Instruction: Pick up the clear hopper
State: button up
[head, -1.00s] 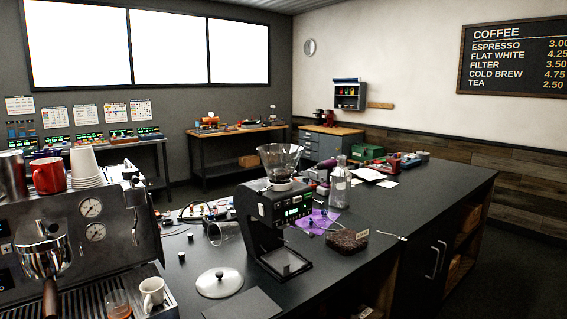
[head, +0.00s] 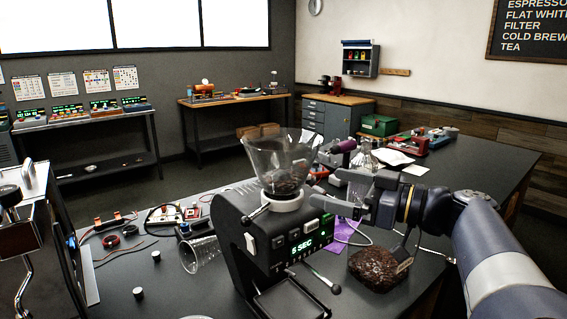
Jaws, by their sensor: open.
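The clear hopper (head: 282,158) is a see-through funnel seated on the white collar on top of the black grinder (head: 262,238) in the head view. Something dark shows in its lower part. My gripper (head: 322,192) reaches in from the right, with its fingers pointing left toward the hopper's lower part and collar. It is open and empty, just right of the hopper. I cannot tell whether a fingertip touches it.
A clear cup (head: 200,254) lies on its side left of the grinder, near loose cables and small parts. A glass bottle (head: 362,158) stands behind my gripper.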

aim_at(304, 178)
jog(key=p+x, duration=0.1)
jog(key=x, duration=0.3)
jog(key=shift+w+a, duration=0.1)
jog(key=shift+a, duration=0.25)
jog(key=p+x, duration=0.1)
jog(key=x, duration=0.1)
jog(key=p+x, duration=0.1)
jog(key=x, duration=0.1)
jog(key=shift+r, duration=0.4)
jog(key=shift+w+a+f+p, duration=0.15)
jog(key=shift+w+a+p, duration=0.2)
jog(key=shift+a, duration=0.15)
jog(key=c, duration=0.9)
jog(key=shift+o, duration=0.2)
